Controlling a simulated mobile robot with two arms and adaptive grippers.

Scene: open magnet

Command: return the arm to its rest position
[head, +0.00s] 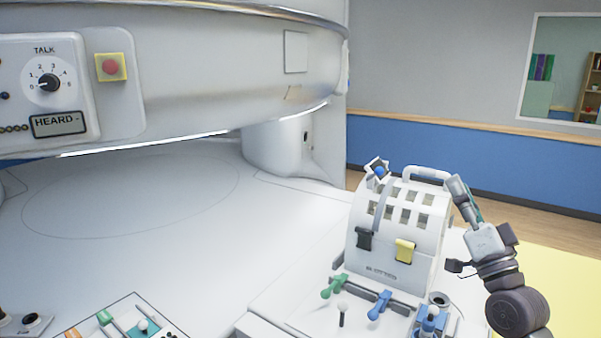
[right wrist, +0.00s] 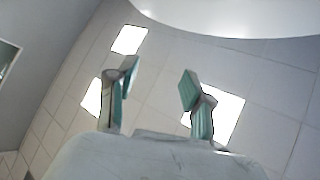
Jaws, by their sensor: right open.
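My right gripper (head: 461,192) is raised at the right of the head view, with its fingers pointing up and to the left. In the picture it is beside the right side of the white domed coil-like unit (head: 398,240); whether they touch cannot be told. In the right wrist view the two teal-padded fingers (right wrist: 159,88) are apart, with nothing between them. My left gripper is not in view.
Around the domed unit's base are a green lever (head: 334,287), a blue lever (head: 379,305) and a blue-and-white part (head: 428,322). The large white magnet body (head: 220,75) overhangs at the upper left. The white surface (head: 130,205) below it is mostly clear.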

